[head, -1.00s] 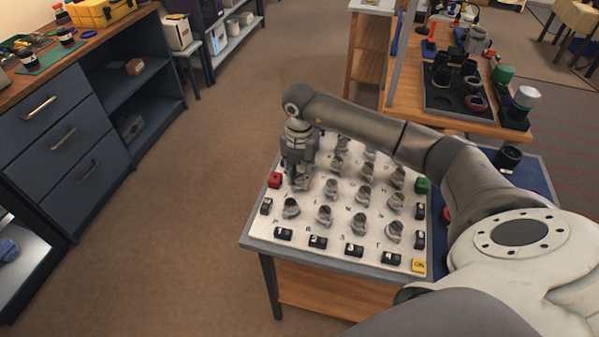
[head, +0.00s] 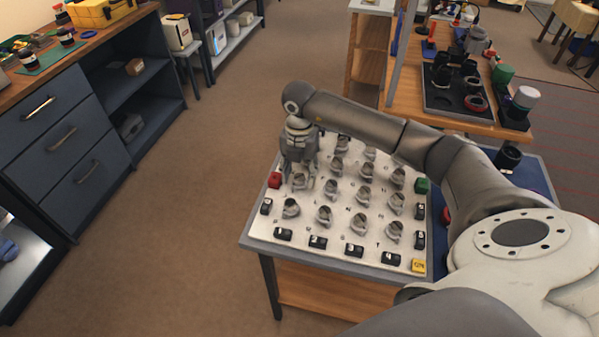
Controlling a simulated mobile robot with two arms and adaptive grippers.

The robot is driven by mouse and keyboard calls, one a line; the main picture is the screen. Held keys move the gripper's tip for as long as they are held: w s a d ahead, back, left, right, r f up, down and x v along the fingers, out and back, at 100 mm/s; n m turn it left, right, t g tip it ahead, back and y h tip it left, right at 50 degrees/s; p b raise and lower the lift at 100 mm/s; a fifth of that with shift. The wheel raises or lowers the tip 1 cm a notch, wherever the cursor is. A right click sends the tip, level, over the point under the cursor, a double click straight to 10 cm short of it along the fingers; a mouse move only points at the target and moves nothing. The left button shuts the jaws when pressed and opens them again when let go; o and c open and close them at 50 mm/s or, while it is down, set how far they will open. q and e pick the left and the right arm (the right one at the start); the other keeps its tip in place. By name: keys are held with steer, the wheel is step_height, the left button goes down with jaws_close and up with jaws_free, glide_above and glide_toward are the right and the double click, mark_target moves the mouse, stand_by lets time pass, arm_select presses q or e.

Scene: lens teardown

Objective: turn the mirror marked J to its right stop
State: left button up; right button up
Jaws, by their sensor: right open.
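The white mirror board (head: 308,224) stands on a small table and carries several round grey mirrors in rows. My right gripper (head: 298,184) points down over the board's left side, near the red block (head: 275,180). It is open, with its fingers on either side of a mirror (head: 300,180), which is partly hidden by them. I cannot tell whether the fingers touch it. The letters on the board are too small to read, so I cannot tell which mirror is marked J. My left gripper is not in view.
Black blocks (head: 318,242) line the board's near and side edges. A yellow block (head: 418,265) sits at the near right corner and a green block (head: 422,186) at the right edge. Other mirrors (head: 291,208) stand close around the gripper. Open floor lies left of the table.

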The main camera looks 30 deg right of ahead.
mark_target(300, 176)
step_height(300, 176, up, 12)
steer(key=shift+f, duration=0.25)
stand_by(0.6)
